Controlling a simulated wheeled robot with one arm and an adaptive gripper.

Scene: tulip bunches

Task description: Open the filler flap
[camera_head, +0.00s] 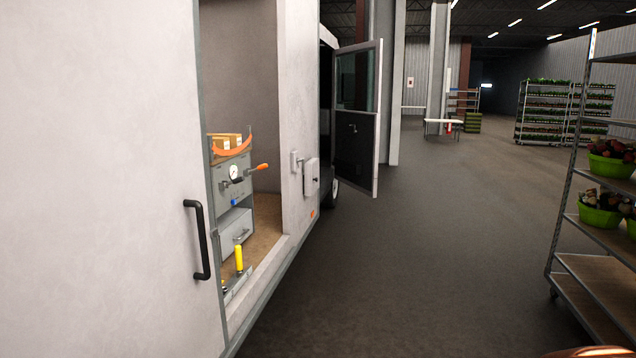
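A small light-grey square flap (311,177) is on the outer side of a white van (300,90), just right of the open side doorway. It looks closed against the body, though it is small and seen at a steep angle. A small dark spot, perhaps a latch, shows on its face. A pale bracket-like fitting (296,161) sits beside it on the left. My gripper is not in view.
A white side door with a black handle (198,240) fills the left. A cabinet with a gauge (235,172) stands inside the doorway. The van's front door (357,120) stands open beyond the flap. A plant rack (565,235) is at right; the floor (430,250) between is clear.

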